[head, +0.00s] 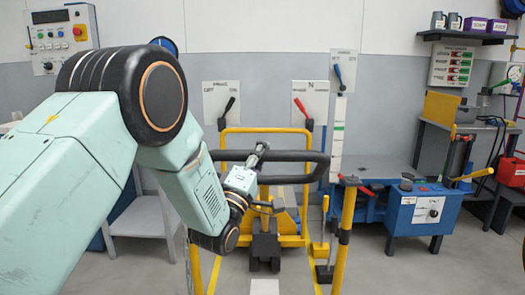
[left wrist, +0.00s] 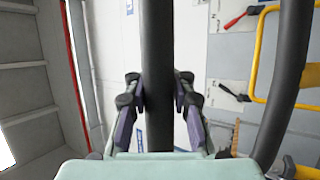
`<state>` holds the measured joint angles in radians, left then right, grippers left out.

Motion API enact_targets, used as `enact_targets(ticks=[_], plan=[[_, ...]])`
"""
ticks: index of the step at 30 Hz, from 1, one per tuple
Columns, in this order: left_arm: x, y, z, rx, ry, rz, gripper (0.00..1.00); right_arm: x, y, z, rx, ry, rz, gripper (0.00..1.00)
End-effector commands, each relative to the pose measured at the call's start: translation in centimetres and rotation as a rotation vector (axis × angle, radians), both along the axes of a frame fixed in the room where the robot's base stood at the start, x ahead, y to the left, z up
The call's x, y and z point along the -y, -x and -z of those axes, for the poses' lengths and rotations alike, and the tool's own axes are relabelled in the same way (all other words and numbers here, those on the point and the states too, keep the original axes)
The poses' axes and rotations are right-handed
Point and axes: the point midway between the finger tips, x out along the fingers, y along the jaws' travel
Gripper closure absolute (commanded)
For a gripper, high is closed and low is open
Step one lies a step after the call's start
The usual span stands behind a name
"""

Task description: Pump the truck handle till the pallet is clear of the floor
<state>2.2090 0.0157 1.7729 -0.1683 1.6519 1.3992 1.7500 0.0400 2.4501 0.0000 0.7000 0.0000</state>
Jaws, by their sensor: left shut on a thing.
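The truck handle is a black loop (head: 315,158) across the middle of the head view, in front of a yellow tubular frame (head: 232,132). My left gripper (head: 259,152) reaches it from the left and is shut on its upper bar. In the left wrist view the black bar (left wrist: 158,50) runs between the two fingers of my left gripper (left wrist: 160,92), one on each side. My right gripper is not in view.
Yellow posts (head: 348,215) stand just right of the handle. A blue bench (head: 422,208) with a red box (head: 511,172) is at the right. A grey table (head: 140,218) is at the left. Lever panels (head: 221,100) hang on the back wall. Some floor shows at front right.

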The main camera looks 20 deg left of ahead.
Motion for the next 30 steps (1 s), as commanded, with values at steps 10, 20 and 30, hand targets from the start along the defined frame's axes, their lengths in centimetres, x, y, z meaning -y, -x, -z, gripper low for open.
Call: enact_targets(ticks=[10,20,30], plan=[[-0.12,-0.1,-0.07,0.011,0.003,-0.001,1.0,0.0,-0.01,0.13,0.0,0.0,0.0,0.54],[-0.09,-0.02,-0.07,0.011,0.002,0.0,0.82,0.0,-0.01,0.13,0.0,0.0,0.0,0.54],[0.02,0.13,0.18,0.004,0.001,0.0,0.53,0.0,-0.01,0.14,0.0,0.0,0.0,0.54]])
